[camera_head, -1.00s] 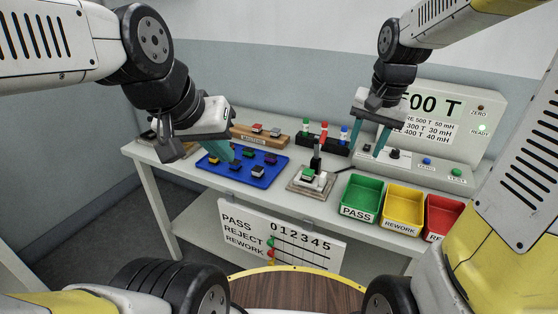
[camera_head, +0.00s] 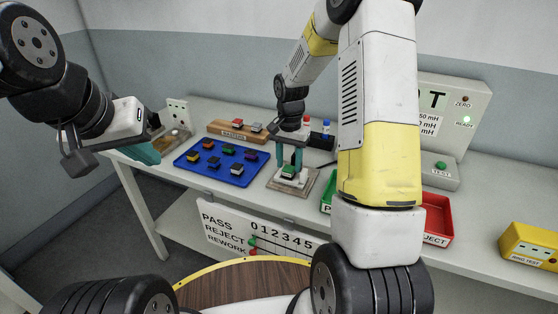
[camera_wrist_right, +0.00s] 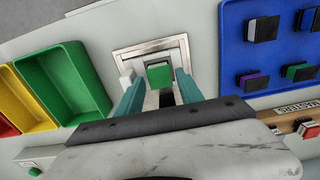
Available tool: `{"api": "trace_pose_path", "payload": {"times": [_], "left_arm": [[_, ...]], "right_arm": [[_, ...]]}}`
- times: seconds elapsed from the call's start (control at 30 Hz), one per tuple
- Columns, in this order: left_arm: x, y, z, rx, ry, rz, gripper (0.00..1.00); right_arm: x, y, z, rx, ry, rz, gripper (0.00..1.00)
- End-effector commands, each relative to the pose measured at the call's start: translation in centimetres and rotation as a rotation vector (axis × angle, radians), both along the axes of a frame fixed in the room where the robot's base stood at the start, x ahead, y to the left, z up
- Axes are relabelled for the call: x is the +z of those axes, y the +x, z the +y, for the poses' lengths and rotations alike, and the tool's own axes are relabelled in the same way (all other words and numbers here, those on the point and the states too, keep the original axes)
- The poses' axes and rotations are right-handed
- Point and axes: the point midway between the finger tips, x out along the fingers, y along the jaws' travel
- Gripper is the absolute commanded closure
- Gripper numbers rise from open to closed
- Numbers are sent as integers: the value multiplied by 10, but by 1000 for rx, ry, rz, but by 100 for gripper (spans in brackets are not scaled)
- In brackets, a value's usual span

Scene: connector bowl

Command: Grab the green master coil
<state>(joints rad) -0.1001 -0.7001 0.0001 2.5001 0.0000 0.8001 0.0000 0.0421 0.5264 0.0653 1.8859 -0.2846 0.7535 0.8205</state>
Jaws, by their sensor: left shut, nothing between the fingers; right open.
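A green-topped coil (camera_head: 288,171) sits in the test fixture (camera_head: 305,187) right of the blue tray. In the right wrist view its green top (camera_wrist_right: 159,76) shows between my fingers. My right gripper (camera_head: 289,163) is open and points down over the fixture, with one finger on each side of the coil; I cannot tell whether they touch it. The fingers also show in the right wrist view (camera_wrist_right: 157,92). The wooden masters rack (camera_head: 222,136) behind the tray holds a red and a grey coil. My left gripper (camera_head: 146,154) is shut and empty, left of the tray.
The blue tray (camera_head: 212,178) holds several coils of mixed colours, one of them green. Right of the fixture stand the green bin (camera_wrist_right: 66,84) and the red bin (camera_head: 438,218); my right arm hides much between them. A yellow ring test box (camera_head: 530,248) stands far right.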

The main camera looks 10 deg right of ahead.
Motion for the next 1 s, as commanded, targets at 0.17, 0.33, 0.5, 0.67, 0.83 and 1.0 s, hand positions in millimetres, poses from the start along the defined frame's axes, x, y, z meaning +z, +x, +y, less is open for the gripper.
{"api": "trace_pose_path", "payload": {"times": [0.17, 0.33, 0.5, 0.67, 0.83, 1.0], "left_arm": [[0, 0, 0, 0, 0, 0, 100], [0, 0, 0, 0, 0, 0, 100], [0, 0, 0, 0, 0, 0, 100], [0, 0, 0, 0, 0, 0, 100], [0, 0, 0, 0, 0, 0, 100], [0, 0, 0, 0, 0, 0, 100]], "right_arm": [[-18, 0, 1, 1, 1, 1, 56], [-20, 0, 1, 2, 1, -1, 56], [-19, 0, 1, 2, 1, -1, 76], [-19, 0, 1, 2, 1, -1, 100], [-19, 0, 1, 2, 1, -1, 100], [-15, 0, 1, 1, 1, -3, 100]]}}
